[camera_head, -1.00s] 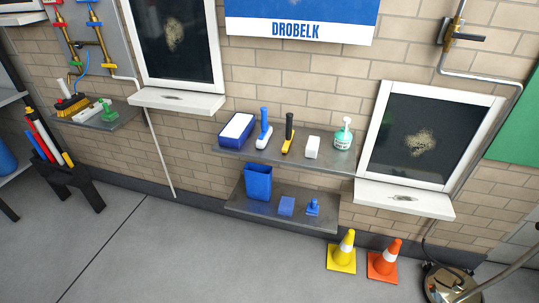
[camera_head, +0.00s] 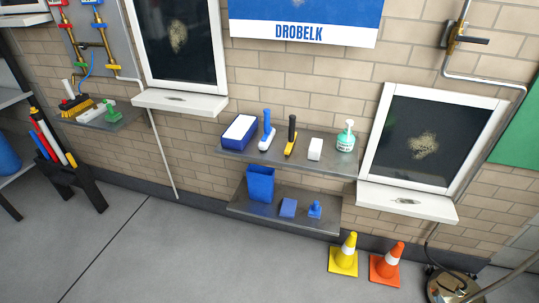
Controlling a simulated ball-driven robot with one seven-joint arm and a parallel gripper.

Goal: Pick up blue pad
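The blue pad (camera_head: 288,208) is a small flat blue block on the lower grey wall shelf (camera_head: 255,216). It lies between a taller open blue container (camera_head: 260,184) on its left and a small blue knobbed object (camera_head: 315,209) on its right. It appears apart from both. My gripper is not in view, and nothing touches the pad.
The upper shelf (camera_head: 345,170) sits directly above, holding a blue box (camera_head: 238,131), a blue-handled tool (camera_head: 267,130), a yellow-and-black tool (camera_head: 291,136), a white block (camera_head: 315,149) and a pump bottle (camera_head: 346,136). Yellow (camera_head: 344,256) and orange (camera_head: 386,262) cones stand at lower right. Floor ahead is clear.

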